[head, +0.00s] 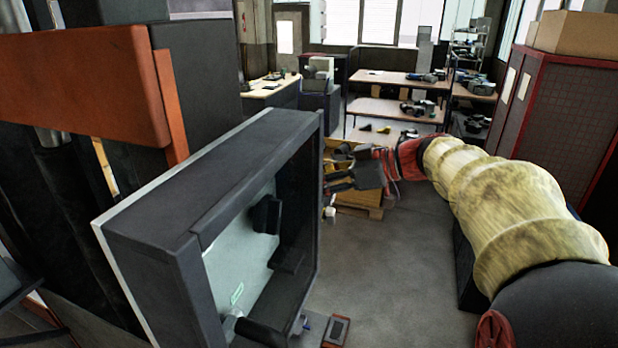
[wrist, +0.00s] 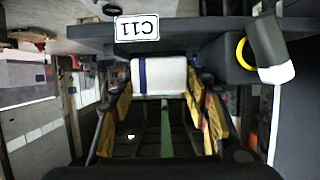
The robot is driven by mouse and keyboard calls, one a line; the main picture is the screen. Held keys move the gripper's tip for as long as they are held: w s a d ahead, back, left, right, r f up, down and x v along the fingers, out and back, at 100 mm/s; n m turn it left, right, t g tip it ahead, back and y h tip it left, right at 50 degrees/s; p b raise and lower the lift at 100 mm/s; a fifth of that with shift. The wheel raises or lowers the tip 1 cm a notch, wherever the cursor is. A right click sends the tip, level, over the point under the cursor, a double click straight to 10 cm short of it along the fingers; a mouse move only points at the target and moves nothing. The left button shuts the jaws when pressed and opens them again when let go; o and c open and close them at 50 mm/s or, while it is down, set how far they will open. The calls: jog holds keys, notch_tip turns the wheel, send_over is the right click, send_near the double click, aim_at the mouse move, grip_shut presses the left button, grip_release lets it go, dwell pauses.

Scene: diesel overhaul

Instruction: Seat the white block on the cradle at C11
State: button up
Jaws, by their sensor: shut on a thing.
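The white block (wrist: 172,75), with a dark blue stripe near its left end, sits between the fingertips of my gripper (wrist: 162,97) in the wrist view. My gripper is shut on it, with yellow-sided fingers at both sides. The C11 label (wrist: 137,28) appears upside down just above the block, on a dark grey bar. The cradle is not clearly distinguishable, and I cannot tell whether the block touches it. In the head view my gripper (head: 338,178) reaches left beside a large dark open-fronted frame; the block cannot be made out there.
In the wrist view, a dark cylinder with a white end (wrist: 276,73) and a yellow ring (wrist: 241,53) are close on the right. In the head view, the dark frame (head: 215,180) fills the left foreground. Workbenches (head: 390,108) stand behind; open floor lies at the centre.

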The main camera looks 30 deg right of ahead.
jog(key=shift+f, duration=0.7)
jog(key=o, duration=1.2)
jog(key=shift+w+d+f, duration=0.1)
jog(key=shift+w, duration=0.05)
jog(key=shift+c, duration=0.2)
jog(key=v, duration=1.2)
